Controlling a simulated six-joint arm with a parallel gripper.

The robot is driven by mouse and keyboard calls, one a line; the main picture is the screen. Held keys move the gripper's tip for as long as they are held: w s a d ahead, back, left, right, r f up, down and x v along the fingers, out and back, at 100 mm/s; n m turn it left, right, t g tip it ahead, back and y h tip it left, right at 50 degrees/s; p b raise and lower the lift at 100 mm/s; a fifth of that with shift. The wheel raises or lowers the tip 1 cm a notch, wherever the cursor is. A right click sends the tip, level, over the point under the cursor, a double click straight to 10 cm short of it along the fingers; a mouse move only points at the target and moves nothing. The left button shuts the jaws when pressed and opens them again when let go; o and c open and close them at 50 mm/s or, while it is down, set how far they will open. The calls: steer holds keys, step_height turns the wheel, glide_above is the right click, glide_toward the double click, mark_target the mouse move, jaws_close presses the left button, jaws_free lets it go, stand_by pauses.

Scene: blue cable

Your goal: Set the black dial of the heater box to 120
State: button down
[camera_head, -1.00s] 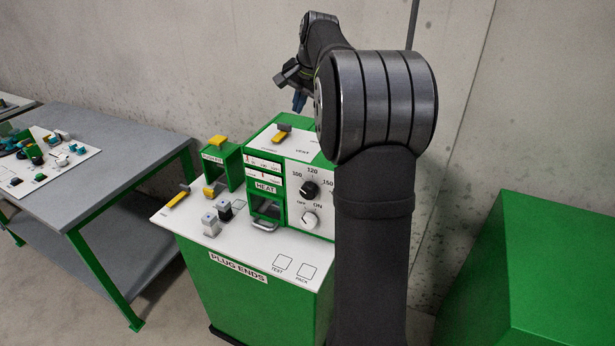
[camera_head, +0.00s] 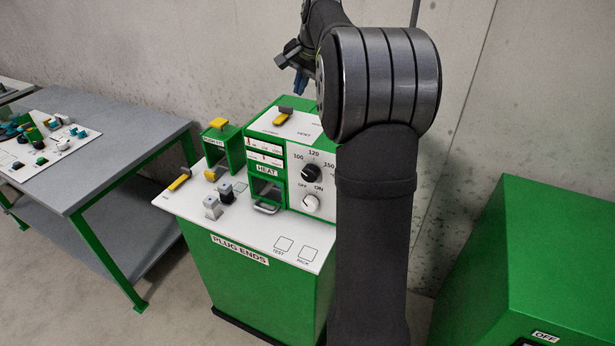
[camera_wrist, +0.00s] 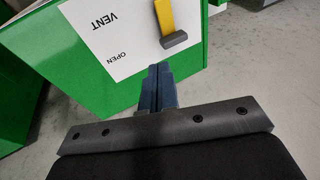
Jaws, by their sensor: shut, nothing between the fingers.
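The heater box (camera_head: 275,191) is green with a white front panel and stands on the white bench top. Its black dial (camera_head: 310,173) is on that panel, below a scale reading 100, 120 and 150. The dial's pointer is too small to read surely. My gripper (camera_head: 300,84) is above and behind the box, well away from the dial. In the wrist view its blue fingers (camera_wrist: 158,76) are shut and empty, near the VENT panel (camera_wrist: 118,42) on the box top. The dial does not show in the wrist view.
A grey and a black plug end (camera_head: 226,193) stand on the bench. My arm covers the panel's right side.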

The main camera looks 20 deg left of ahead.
steer(key=c, duration=1.9)
jaws_free()
steer(key=o, duration=1.1)
steer(key=s+a+f+n+h, duration=0.1)
steer(key=s+f, duration=0.1)
steer(key=s, duration=0.1)
steer(key=s+a+f+n+h, duration=0.1)
steer(key=s+f+n, duration=0.1)
steer(key=s+f+n+h, duration=0.1)
steer(key=s+f, duration=0.1)
steer(key=s, duration=0.1)
steer(key=shift+s+a+n+t, duration=0.3)
steer(key=shift+a, duration=0.1)
steer(key=shift+c, duration=0.2)
steer(key=s+f+n+t+h, duration=0.4)
steer(key=s+f+n, duration=0.2)
steer(key=s+n, duration=0.4)
steer(key=n+t+y, duration=0.3)
steer(key=n+t, duration=0.8)
steer(key=n, duration=0.8)
glide_toward(308, 176)
steer(key=w, duration=0.9)
steer(key=shift+w+f, duration=0.1)
steer(key=shift+w, duration=0.05)
steer(key=c, duration=1)
